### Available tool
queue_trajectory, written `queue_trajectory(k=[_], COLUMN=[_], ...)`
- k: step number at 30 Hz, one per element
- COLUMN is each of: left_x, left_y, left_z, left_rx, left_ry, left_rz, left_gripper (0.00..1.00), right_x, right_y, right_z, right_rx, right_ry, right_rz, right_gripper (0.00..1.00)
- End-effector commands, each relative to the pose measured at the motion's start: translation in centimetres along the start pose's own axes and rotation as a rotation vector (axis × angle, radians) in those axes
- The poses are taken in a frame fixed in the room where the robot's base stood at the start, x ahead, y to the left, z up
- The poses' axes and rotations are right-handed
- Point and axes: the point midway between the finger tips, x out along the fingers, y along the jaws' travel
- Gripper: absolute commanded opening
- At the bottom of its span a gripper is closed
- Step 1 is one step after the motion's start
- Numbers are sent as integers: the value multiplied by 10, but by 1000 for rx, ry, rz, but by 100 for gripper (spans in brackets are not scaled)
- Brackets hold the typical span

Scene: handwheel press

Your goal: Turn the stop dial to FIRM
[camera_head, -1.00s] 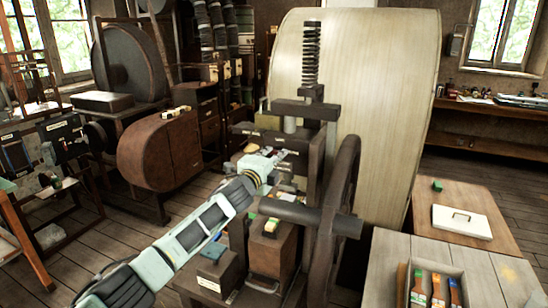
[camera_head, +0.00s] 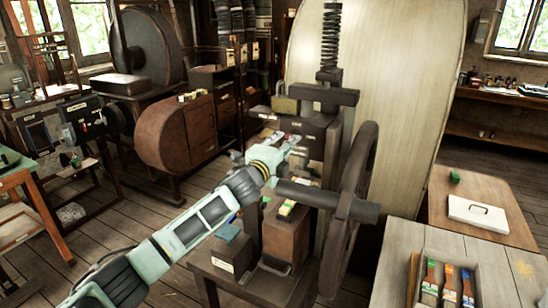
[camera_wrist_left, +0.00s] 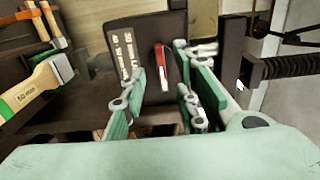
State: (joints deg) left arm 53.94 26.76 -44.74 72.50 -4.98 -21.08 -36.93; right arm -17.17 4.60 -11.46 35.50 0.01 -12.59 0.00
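In the head view my left gripper (camera_head: 283,147) is at the press (camera_head: 323,97), behind the handwheel hub, and the dial is not clearly visible there. My right gripper is not in view.
The large handwheel (camera_head: 352,200) and its thick shaft (camera_head: 315,197) stand right of my left arm. A wooden block (camera_head: 286,235) stands below the shaft. Wooden-handled tools (camera_wrist_left: 38,85) show at left in the wrist view. Tables stand at the right; open floor lies left.

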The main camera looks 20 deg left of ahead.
Motion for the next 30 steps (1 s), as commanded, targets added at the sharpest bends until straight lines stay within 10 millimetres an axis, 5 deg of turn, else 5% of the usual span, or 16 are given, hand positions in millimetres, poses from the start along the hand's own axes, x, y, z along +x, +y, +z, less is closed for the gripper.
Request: queue_trajectory(k=[15, 30], left_x=[-70, -79], left_y=[1, 1], left_z=[0, 0], left_rx=[1, 0], left_ry=[0, 0], left_rz=[1, 2], left_gripper=[28, 28], right_x=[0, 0], right_y=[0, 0], right_z=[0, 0], right_rx=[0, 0], right_ry=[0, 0], right_rz=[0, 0], right_gripper=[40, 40])
